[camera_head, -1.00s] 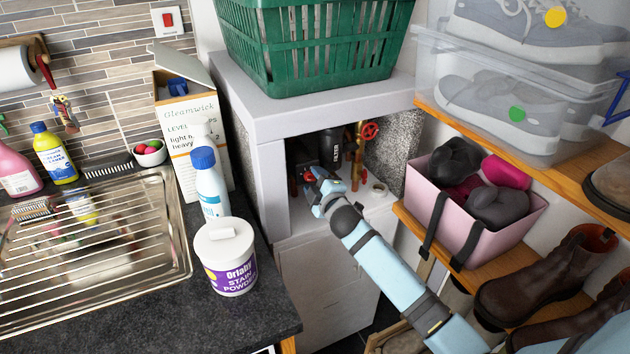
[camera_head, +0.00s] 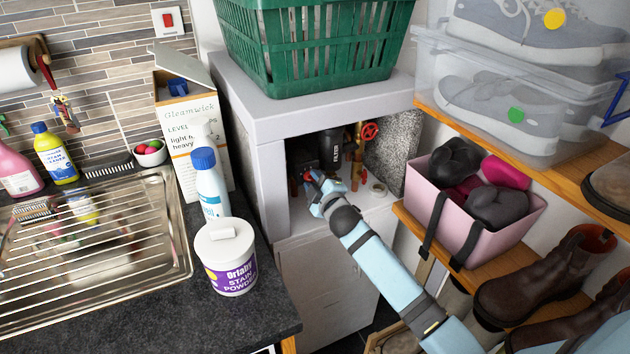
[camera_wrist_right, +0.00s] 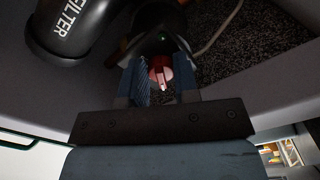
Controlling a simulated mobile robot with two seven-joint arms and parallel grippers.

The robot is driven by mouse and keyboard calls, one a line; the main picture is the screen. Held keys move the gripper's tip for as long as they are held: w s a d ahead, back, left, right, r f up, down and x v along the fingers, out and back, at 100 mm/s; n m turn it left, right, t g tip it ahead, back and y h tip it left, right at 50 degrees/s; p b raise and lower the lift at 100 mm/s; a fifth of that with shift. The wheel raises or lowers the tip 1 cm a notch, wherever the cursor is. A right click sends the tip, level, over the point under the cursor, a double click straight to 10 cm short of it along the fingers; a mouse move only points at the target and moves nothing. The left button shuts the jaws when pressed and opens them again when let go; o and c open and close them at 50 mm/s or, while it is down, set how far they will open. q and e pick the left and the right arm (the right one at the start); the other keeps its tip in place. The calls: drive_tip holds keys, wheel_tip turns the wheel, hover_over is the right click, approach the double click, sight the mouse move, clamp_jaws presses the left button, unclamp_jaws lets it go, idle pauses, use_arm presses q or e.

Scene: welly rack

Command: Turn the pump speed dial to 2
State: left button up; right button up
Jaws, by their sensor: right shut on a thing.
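The pump speed dial (camera_wrist_right: 161,73) is red with a pale pointer bar and sits on the front of a dark pump body in the right wrist view. A small green light (camera_wrist_right: 163,38) glows above it. My right gripper (camera_wrist_right: 160,82) is shut on the dial, with one dark finger on each side. In the head view my right gripper (camera_head: 316,182) reaches into the open cabinet, where the pump and dial are mostly hidden behind it. The dial's markings cannot be read. My left gripper does not show.
The cabinet (camera_head: 262,158) surrounds the right gripper. A black filter (camera_head: 331,150) and copper pipes with a red valve wheel (camera_head: 370,131) stand close by. A green basket (camera_head: 310,45) sits on top. A pink bin (camera_head: 465,205) stands on the right shelf.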

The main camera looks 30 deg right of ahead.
drive_tip(key=m+p, duration=0.1)
drive_tip(key=m, duration=0.2)
drive_tip(key=m+p, duration=0.1)
drive_tip(key=m, duration=0.2)
drive_tip(key=m+p, duration=0.1)
drive_tip(key=m, duration=0.2)
drive_tip(key=shift+a+f, duration=0.1)
drive_tip(key=shift+a, duration=0.15)
drive_tip(key=m+p, duration=0.2)
drive_tip(key=m, duration=0.2)
drive_tip(key=shift+a, duration=0.1)
drive_tip(key=shift+a+m+p, duration=0.1)
drive_tip(key=shift+m+p, duration=0.4)
drive_tip(key=shift+m, duration=1.2)
drive_tip(key=shift+f, duration=0.1)
drive_tip(key=o, duration=0.8)
drive_tip(key=s, duration=0.4)
drive_tip(key=s+b, duration=0.1)
drive_tip(key=s, duration=0.4)
drive_tip(key=s+a, duration=0.1)
drive_tip(key=s, duration=0.3)
drive_tip(key=shift+s, duration=0.4)
